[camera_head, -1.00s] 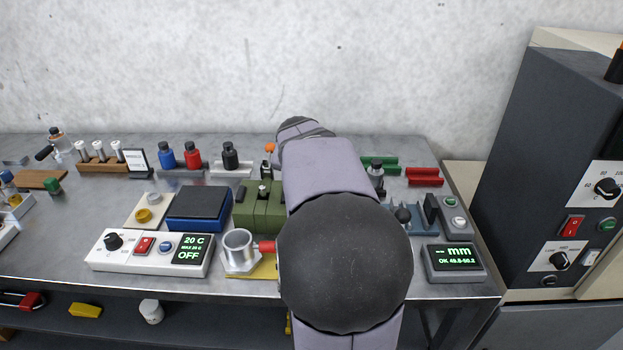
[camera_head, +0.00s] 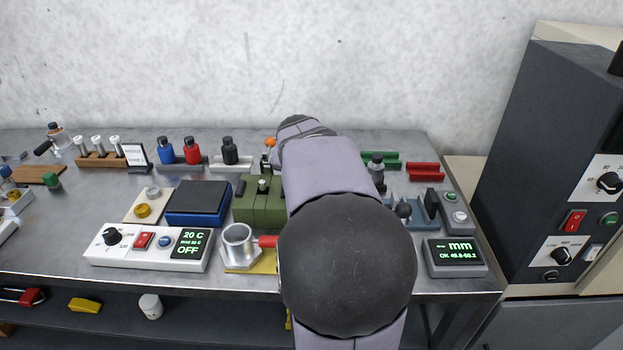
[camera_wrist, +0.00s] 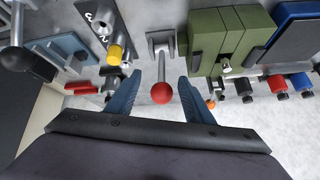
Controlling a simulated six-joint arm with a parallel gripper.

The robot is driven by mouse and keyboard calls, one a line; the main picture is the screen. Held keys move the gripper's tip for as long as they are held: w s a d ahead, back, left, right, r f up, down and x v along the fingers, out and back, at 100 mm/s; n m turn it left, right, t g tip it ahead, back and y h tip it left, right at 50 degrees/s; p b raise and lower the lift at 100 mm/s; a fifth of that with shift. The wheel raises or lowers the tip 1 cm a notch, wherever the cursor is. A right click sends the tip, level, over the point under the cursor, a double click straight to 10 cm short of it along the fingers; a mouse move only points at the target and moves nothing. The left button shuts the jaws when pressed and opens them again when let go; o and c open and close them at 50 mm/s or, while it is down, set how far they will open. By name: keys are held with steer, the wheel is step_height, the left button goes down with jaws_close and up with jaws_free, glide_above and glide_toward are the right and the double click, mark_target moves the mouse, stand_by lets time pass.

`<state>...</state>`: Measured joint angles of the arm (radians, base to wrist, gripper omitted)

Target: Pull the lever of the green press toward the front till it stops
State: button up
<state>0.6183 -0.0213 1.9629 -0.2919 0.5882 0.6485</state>
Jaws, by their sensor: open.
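The green press (camera_head: 262,203) is a ribbed green block at the middle of the bench, partly hidden by my arm in the head view. It also shows at upper right in the wrist view (camera_wrist: 222,42). Beside it in the wrist view, a lever with a red ball knob (camera_wrist: 161,93) rises from a grey bracket (camera_wrist: 160,38). My gripper (camera_wrist: 160,82) is open, with one blue finger on each side of the red knob. Gaps show between the knob and both fingers. In the head view my arm hides the gripper and this lever.
An orange knob (camera_head: 270,142) stands behind the press, near my right-hand finger in the wrist view. A blue box (camera_head: 198,203) sits left of the press. A metal cup (camera_head: 238,242) with a red handle stands in front. A yellow-capped cylinder (camera_wrist: 115,55) is near the left finger.

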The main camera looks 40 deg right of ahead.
steer(key=v, duration=0.7)
steer(key=shift+b, duration=0.35)
steer(key=shift+s+r, duration=0.1)
steer(key=a+f+n+g+y+p, duration=0.1)
steer(key=a+f+n+y+p, duration=0.45)
steer(key=a, duration=0.95)
steer(key=s+a+f+n+g+p, duration=0.3)
steer(key=s+a+f+n, duration=0.4)
steer(key=s+a, duration=0.4)
steer(key=shift+a+f+g+p, duration=0.3)
steer(key=shift+a+f+p, duration=0.35)
steer(key=shift+p, duration=0.25)
steer(key=shift+s, duration=0.1)
